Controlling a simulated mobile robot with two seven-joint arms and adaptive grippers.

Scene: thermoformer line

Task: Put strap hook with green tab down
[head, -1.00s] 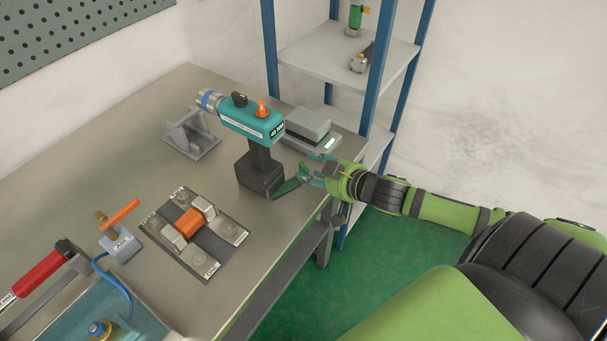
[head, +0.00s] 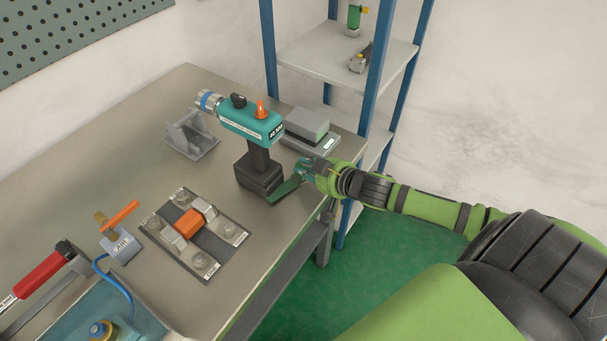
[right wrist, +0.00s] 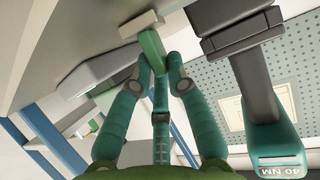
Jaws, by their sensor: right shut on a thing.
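The strap hook with green tab (head: 284,191) shows as a dark green strip at the table's right edge, beside the foot of the teal power tool. In the right wrist view its green tab (right wrist: 153,52) ends in a pale block (right wrist: 141,25) close to the table surface; I cannot tell whether they touch. My right gripper (head: 300,172) is shut on the tab. Its fingers (right wrist: 160,75) sit on both sides of the tab in the wrist view. My left gripper is not in view.
The teal power tool (head: 253,122) stands upright just left of the hook. A grey box (head: 307,124) lies behind my gripper. A plate with an orange block (head: 188,222) lies nearer, with bare table (head: 215,170) around it. A blue-post shelf (head: 335,75) stands at the back right.

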